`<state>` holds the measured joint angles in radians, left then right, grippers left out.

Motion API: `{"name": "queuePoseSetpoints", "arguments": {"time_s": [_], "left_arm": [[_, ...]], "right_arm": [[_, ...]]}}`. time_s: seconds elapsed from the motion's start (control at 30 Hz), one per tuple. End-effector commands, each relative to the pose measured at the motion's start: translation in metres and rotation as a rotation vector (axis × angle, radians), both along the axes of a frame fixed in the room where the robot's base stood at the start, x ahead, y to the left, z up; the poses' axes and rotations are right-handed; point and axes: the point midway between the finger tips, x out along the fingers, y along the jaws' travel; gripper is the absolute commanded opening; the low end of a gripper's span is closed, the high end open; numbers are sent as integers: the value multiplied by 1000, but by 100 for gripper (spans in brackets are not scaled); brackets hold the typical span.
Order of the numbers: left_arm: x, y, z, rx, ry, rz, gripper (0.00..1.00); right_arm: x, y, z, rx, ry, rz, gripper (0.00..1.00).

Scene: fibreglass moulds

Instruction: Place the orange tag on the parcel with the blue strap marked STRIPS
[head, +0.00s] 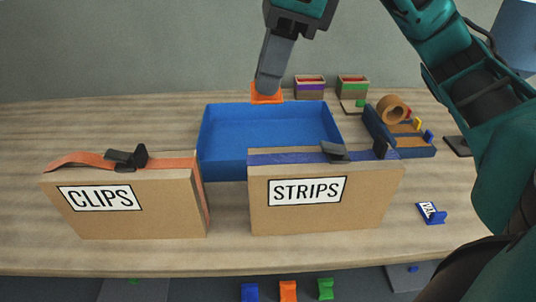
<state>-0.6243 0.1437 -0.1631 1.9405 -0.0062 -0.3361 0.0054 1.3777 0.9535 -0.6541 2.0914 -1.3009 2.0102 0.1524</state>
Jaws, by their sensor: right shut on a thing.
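The orange tag (266,98) is in the head view, at the tips of my right gripper (268,84), which is shut on it. Gripper and tag appear over the back edge of the blue tray; the height above it is hard to judge. The parcel marked STRIPS (325,212) stands upright at the front centre with a blue strap (290,157) across its top and a dark buckle (335,151). The parcel marked CLIPS (130,218) stands to its left with an orange strap (80,160). My left gripper is not in view.
An empty blue tray (222,121) lies behind the parcels. Two small boxes (309,92) with coloured edges stand at the back. A blue holder (383,133) with a tape roll (393,109) is at the right. A small blue tag (431,214) lies right of the STRIPS parcel.

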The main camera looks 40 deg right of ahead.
Motion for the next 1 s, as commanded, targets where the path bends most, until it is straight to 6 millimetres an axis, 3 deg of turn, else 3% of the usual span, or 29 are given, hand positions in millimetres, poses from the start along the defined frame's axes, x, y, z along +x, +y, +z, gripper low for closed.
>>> {"name": "queuePoseSetpoints", "arguments": {"time_s": [0.03,0.1,0.3,0.5,0.73,1.0], "left_arm": [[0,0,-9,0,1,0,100],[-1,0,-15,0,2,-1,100],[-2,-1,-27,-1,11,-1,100],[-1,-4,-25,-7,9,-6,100],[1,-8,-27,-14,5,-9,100],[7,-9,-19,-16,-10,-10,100]], "right_arm": [[-1,0,-19,1,5,2,0],[-1,0,-35,1,5,3,0],[0,0,-69,0,2,0,0],[0,0,-84,0,0,0,0],[-1,0,-116,0,2,1,0],[0,0,-118,0,-2,1,0]]}}
